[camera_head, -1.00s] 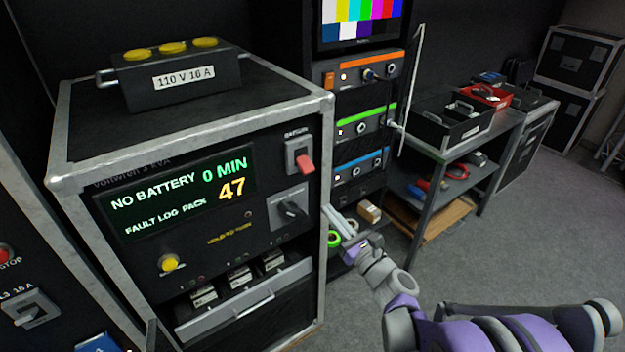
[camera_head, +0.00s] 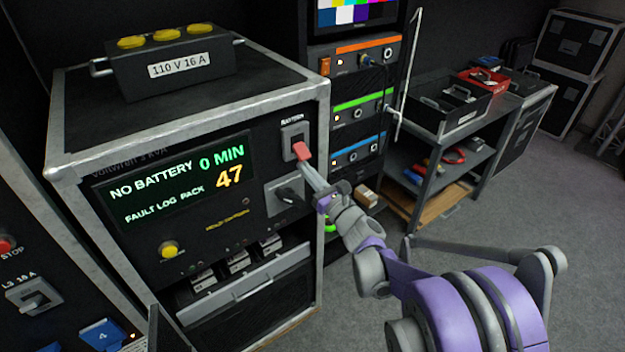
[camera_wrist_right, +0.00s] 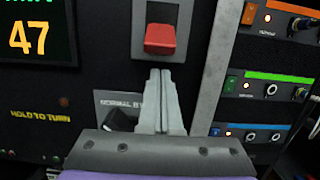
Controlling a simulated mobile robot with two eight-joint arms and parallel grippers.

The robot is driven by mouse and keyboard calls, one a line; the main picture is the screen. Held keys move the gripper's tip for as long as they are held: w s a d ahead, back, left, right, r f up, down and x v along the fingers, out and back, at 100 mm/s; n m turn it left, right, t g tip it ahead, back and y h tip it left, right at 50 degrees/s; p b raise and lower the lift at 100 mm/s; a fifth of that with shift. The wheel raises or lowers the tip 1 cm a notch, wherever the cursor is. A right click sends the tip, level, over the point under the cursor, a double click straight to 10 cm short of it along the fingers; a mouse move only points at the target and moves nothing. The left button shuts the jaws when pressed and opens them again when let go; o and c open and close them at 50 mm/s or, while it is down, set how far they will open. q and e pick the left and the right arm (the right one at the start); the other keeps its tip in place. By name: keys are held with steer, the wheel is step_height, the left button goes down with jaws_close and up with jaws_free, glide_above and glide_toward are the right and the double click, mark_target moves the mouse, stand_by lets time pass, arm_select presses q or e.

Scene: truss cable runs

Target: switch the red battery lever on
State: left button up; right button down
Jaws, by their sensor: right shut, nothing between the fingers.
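The display (camera_head: 181,183) reads "NO BATTERY 0 MIN". My left gripper is not in view.
A black rotary switch (camera_head: 287,195) sits just below the lever, close to my right gripper. The case's metal edge (camera_head: 322,190) runs down right of the panel. A rack (camera_head: 352,120) with orange, green and blue strips stands beyond it. Open floor lies at the right.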

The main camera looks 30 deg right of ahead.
steer(key=shift+s+r, duration=0.6)
steer(key=shift+r, duration=0.35)
steer(key=shift+s+r+g+p, duration=0.2)
steer(key=shift+g+p, duration=0.2)
steer(key=shift+p, duration=0.2)
